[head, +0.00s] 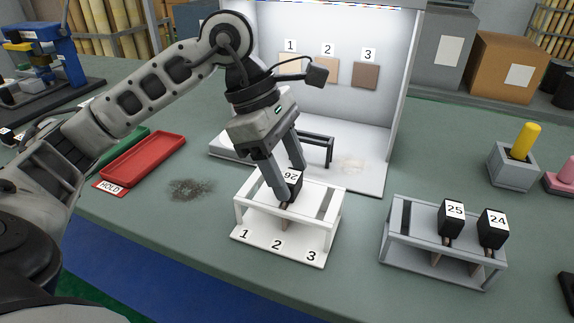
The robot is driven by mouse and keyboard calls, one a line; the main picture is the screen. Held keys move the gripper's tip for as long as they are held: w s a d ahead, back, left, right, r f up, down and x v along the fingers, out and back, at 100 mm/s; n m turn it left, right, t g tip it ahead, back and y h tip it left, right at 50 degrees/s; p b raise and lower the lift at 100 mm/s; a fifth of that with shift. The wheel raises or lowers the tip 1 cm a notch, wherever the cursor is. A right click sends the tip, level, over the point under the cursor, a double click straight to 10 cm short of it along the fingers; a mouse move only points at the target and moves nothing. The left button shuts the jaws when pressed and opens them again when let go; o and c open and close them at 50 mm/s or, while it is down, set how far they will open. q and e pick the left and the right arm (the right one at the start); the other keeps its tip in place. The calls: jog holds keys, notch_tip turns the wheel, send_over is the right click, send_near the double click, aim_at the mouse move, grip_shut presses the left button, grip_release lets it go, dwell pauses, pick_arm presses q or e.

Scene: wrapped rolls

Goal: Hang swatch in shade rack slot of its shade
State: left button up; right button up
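My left gripper (287,183) reaches down over the white shade rack (252,223), whose front edge is marked 1, 2 and 3. Its fingers are on either side of a black block-topped swatch (294,188), with a label that looks like 26 turned upside down. The swatch is at the rack's top, near the middle slot; its lower part is mostly hidden, so I cannot tell whether it rests in the slot. The grey rack (425,262) at the right holds two black-topped swatches, 25 (452,222) and 24 (491,233). My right gripper is not in view.
A lit white booth (385,150) behind shows reference patches 1 (290,64), 2 (327,71) and 3 (365,76). A black stand (318,138) is inside it. A red HOLD tray (145,158) lies left. A grey holder (512,168) with a yellow handle stands right.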

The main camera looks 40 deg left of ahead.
pick_arm(q)
jog(key=shift+o, duration=0.7)
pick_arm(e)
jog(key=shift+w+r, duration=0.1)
pick_arm(q)
jog(key=shift+a+r, duration=0.15)
jog(key=shift+r, duration=0.15)
jog(key=p+v, duration=0.2)
jog(key=v, duration=1.3)
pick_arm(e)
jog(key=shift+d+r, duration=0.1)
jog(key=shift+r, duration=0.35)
pick_arm(q)
jog(key=shift+a+r, duration=0.1)
jog(key=shift+r, duration=0.05)
